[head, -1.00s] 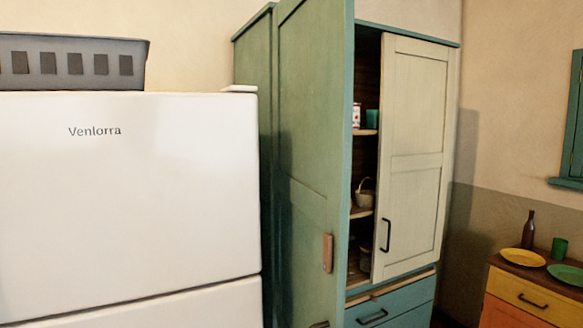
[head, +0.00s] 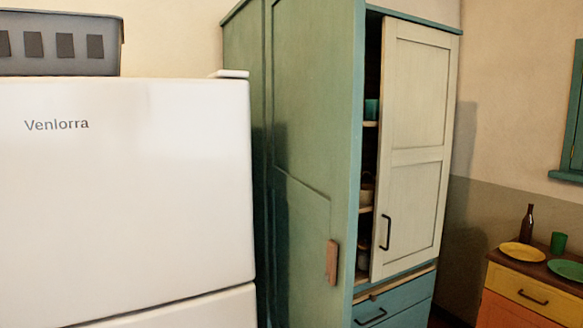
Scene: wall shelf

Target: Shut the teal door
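The teal door (head: 315,130) of the tall cupboard stands open in the head view, swung out toward me at the cupboard's left side. Its wooden handle (head: 332,262) is low on the door near its front edge. The cream door (head: 414,150) beside it has a black handle (head: 386,232) and covers the right part of the cupboard. Between the two doors a narrow gap shows shelves with a teal cup (head: 371,109) and a basket partly hidden behind the teal door. My gripper is not in view.
A white fridge (head: 130,190) fills the left, with a grey crate (head: 60,45) on top. Teal drawers (head: 395,308) lie below the doors. At right, a low cabinet (head: 530,292) holds a bottle (head: 527,223), a green cup and plates.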

